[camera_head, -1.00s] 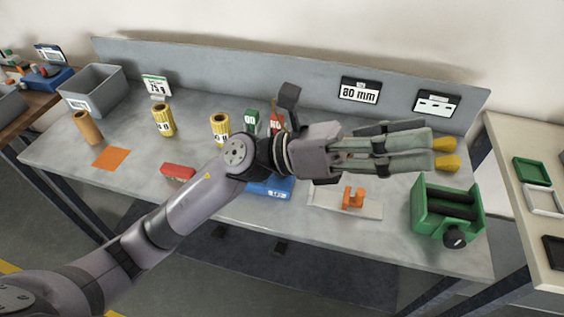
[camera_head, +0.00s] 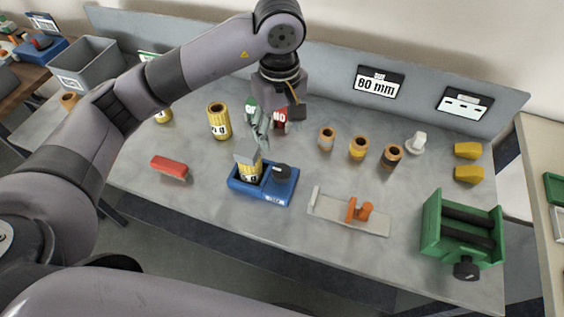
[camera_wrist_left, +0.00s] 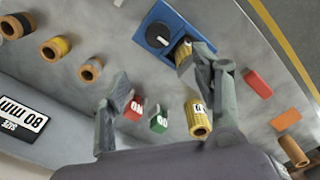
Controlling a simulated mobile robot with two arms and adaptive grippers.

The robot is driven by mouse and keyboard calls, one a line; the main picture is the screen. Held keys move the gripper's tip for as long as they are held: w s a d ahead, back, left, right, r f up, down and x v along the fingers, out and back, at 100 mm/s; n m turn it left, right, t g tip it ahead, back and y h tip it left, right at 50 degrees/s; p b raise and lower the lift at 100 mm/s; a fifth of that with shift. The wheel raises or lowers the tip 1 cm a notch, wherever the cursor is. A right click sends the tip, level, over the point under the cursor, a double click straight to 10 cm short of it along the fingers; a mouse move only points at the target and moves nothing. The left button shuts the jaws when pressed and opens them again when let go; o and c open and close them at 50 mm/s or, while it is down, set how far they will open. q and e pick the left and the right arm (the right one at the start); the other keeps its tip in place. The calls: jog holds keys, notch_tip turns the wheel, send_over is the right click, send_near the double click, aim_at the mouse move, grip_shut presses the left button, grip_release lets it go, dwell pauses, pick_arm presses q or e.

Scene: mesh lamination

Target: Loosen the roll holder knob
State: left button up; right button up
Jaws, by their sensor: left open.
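A blue roll holder (camera_head: 240,187) sits mid-table in the head view, with a black round knob (camera_head: 281,171) on its right part. A yellow labelled roll (camera_head: 252,176) stands in its left part, its top partly hidden by a finger. My left gripper (camera_head: 272,135) points down above and behind the holder, fingers spread and empty. In the wrist view, the open left gripper (camera_wrist_left: 163,75) has the knob (camera_wrist_left: 157,35) just beyond its fingertips; one finger overlaps the roll in the picture. I cannot tell whether it touches. My right gripper is not in view.
A red block (camera_head: 169,167) lies left of the holder. An orange-handled plate (camera_head: 348,212) and a green roller device (camera_head: 461,232) stand right. Green and red labelled blocks and a yellow roll (camera_head: 219,121) stand behind; small rolls (camera_head: 358,148) stand at back right.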

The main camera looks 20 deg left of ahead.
aim_at(281, 170)
pick_arm(q)
notch_tip(281, 170, down, 11)
jog(key=p, duration=0.2)
jog(key=shift+w+f+p, duration=0.1)
jog(key=shift+p, duration=0.2)
notch_tip(281, 170, down, 3)
jog(key=shift+d+f+p, duration=0.1)
jog(key=shift+p, duration=0.2)
jog(key=shift+w+f, duration=0.1)
jog(key=shift+f, duration=0.1)
jog(key=c, duration=1.2)
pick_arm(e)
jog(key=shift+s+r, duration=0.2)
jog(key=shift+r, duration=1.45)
